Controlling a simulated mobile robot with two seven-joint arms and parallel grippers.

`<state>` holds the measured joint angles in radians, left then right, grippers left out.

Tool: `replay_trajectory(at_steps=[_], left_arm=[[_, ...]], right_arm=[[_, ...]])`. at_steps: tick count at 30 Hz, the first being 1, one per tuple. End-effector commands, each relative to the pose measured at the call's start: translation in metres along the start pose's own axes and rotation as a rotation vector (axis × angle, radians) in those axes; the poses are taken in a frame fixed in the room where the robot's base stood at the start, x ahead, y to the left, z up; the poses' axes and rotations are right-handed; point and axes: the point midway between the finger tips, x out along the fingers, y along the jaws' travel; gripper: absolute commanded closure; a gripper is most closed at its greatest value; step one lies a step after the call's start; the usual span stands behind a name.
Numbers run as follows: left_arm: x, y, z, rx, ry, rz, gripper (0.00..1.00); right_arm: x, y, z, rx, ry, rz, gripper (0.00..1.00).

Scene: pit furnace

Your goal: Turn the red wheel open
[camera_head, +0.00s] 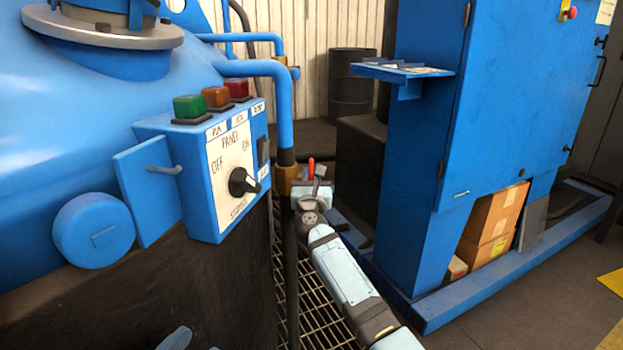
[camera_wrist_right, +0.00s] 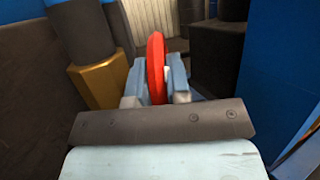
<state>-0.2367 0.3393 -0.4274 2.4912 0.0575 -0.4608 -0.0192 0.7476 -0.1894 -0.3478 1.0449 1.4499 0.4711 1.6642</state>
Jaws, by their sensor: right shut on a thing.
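The red wheel (camera_head: 311,168) shows as a small red piece beside the blue vertical pipe in the head view, mostly hidden by my right gripper (camera_head: 312,187). In the right wrist view the red wheel (camera_wrist_right: 157,66) stands upright, seen nearly edge-on, between the two fingers of my right gripper (camera_wrist_right: 158,88). The gripper is shut on its rim. A brass fitting (camera_wrist_right: 98,82) on the pipe is just left of the wheel. My left gripper is not clearly in view; only a bit of a light-coloured part shows at the bottom of the head view.
A blue control panel (camera_head: 222,170) with a black knob and coloured buttons is left of my right arm. A blue cabinet (camera_head: 420,150) with cardboard boxes (camera_head: 492,215) is on the right. A dark barrel (camera_head: 351,85) stands behind. Metal grating (camera_head: 312,300) lies below the arm.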

Motion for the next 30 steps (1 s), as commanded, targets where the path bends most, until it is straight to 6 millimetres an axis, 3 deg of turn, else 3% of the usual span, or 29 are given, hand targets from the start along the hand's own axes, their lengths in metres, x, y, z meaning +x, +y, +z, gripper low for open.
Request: replay_trajectory(at_steps=[15,30], left_arm=[[-0.0011,-0.0001,-0.0022,0.013,0.008,0.003,0.57],[0.0009,0.0005,-0.0015,0.001,0.008,-0.003,0.57]], right_arm=[[-0.0048,-0.0002,-0.0057,-0.006,-0.252,0.002,1.0],[-0.006,-0.0001,-0.0068,-0.002,-0.31,0.0,1.0]])
